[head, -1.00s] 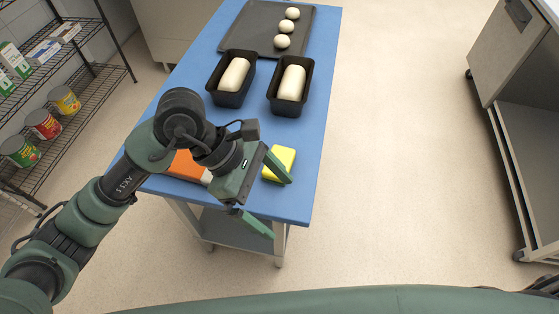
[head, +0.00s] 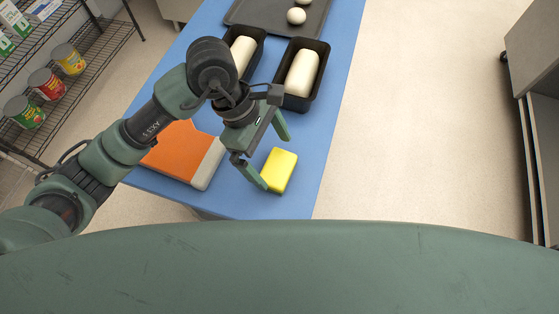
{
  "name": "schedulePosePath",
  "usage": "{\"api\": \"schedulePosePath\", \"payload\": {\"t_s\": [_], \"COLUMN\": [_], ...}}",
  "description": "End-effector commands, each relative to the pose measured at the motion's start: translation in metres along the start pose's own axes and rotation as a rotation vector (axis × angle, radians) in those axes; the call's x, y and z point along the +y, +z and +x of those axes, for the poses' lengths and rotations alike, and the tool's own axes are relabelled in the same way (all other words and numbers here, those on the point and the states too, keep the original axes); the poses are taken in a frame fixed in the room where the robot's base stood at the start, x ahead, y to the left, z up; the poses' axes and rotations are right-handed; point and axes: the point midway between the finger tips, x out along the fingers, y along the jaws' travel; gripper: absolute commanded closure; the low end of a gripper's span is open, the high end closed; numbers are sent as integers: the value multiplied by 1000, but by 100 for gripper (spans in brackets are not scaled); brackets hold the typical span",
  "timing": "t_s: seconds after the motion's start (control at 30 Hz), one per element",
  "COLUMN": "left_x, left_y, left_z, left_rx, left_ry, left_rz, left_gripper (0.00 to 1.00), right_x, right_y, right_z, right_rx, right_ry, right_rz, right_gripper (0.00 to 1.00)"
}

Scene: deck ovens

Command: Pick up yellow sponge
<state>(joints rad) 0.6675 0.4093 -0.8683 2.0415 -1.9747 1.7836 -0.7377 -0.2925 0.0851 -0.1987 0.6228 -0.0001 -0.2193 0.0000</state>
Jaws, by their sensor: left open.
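The yellow sponge (head: 279,170) lies flat near the front edge of the blue table top (head: 333,110). My left gripper (head: 274,160) is open, with green fingers spread apart. One finger is near the sponge's front left side and the other is behind its far end. I cannot tell whether either finger touches the sponge, or how high above the table they are. My right gripper is not in view.
An orange and white object (head: 183,155) lies left of the sponge. Two black loaf pans (head: 320,87) with dough stand behind, and a dark tray (head: 315,20) with dough balls lies farther back. A wire shelf with cans (head: 68,59) stands left.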

Motion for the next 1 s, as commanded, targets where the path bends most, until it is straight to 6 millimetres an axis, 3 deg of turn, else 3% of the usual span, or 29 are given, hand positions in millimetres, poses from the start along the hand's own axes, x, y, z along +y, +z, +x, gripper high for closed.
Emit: {"api": "schedulePosePath", "payload": {"t_s": [0.2, 0.4, 0.63, 0.67, 0.83, 1.0], "left_x": [1, 2, 3, 3, 3, 3], "left_y": [-4, -6, -6, -6, -6, -6], "left_z": [27, 51, 54, 54, 53, 53], "left_rx": [-3, -2, 0, 0, 0, 0], "left_ry": [-5, 0, 2, 2, 2, 2], "left_rz": [-4, 0, 2, 2, 1, 1], "left_gripper": [0, 0, 0, 3, 50, 53], "right_x": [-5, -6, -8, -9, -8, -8], "right_y": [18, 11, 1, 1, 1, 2], "right_z": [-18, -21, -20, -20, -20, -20], "right_rx": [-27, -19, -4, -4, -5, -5], "right_ry": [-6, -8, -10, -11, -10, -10], "right_rz": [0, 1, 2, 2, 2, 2], "right_gripper": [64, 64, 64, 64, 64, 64]}}
